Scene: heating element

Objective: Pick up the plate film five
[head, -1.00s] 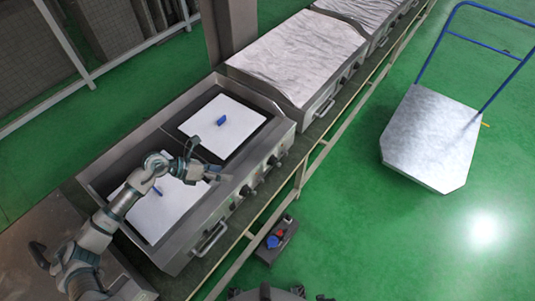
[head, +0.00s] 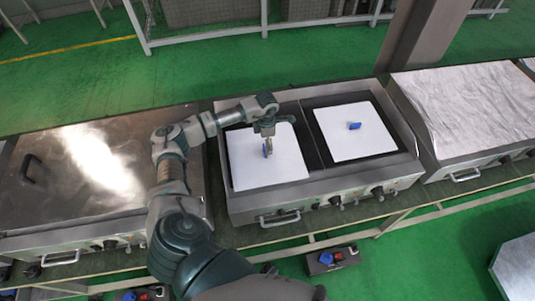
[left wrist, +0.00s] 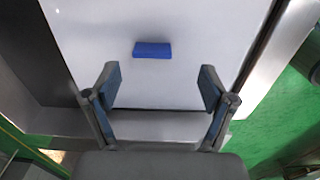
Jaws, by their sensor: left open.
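Two white square plates with small blue handles lie in the open heating unit. The left plate (head: 246,171) is under my left gripper (head: 268,149), and its blue handle (head: 266,150) shows beside the fingers. The right plate (head: 373,142) carries its own blue handle (head: 354,126). In the left wrist view my left gripper (left wrist: 159,90) is open and empty, with fingers pointing at the plate (left wrist: 200,35). The blue handle (left wrist: 153,50) lies ahead of the fingertips, between their lines and apart from them. Which plate is film five cannot be told. My right gripper is not in view.
The open unit has raised metal walls (head: 303,185) and front knobs. A closed metal unit (head: 90,180) stands at left, another (head: 465,110) at right. A grey post (head: 425,40) rises behind. Green floor lies in front.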

